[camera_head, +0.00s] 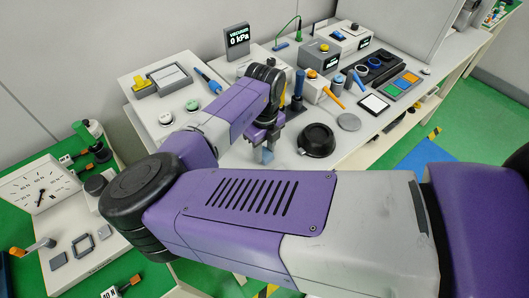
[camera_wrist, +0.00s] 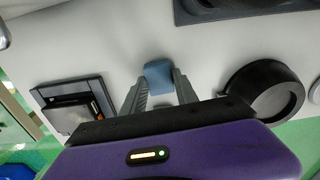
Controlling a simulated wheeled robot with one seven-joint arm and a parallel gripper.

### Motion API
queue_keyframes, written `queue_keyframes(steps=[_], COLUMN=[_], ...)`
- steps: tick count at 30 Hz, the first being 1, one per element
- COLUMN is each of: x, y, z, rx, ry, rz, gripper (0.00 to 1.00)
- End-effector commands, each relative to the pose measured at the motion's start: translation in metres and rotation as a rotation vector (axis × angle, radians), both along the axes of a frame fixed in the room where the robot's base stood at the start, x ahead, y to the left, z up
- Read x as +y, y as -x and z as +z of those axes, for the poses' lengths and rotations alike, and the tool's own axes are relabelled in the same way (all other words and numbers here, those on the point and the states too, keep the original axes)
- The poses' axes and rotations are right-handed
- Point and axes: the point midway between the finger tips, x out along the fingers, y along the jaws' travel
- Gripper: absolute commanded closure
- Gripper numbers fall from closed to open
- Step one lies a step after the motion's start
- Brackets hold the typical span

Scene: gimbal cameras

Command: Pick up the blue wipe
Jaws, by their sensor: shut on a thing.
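The blue wipe (camera_wrist: 158,75) is a small, soft-looking blue piece between my fingertips in the wrist view. My gripper (camera_wrist: 159,82) is shut on it, with one grey finger on each side. In the head view my gripper (camera_head: 264,147) points down at the white bench, and a bit of the blue wipe (camera_head: 266,156) shows under it. The purple arm hides part of the bench around it. I cannot tell whether the wipe touches the bench top.
A black round dish (camera_head: 317,140) stands close to the right of my gripper. A dark square holder (camera_wrist: 75,103) lies to the left in the wrist view. Several instruments, including a vacuum display (camera_head: 237,38), stand behind. The bench's front edge is near.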

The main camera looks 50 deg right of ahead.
Motion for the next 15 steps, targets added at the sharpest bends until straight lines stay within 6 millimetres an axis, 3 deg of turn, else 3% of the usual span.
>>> queue_keyframes(steps=[8, 15], x=[0.0, 0.0], y=[-0.001, -0.001], z=[0.014, 0.06], rx=[-0.003, -0.004], ry=[0.002, 0.001], rz=[0.001, -0.002], gripper=[1.0, 1.0])
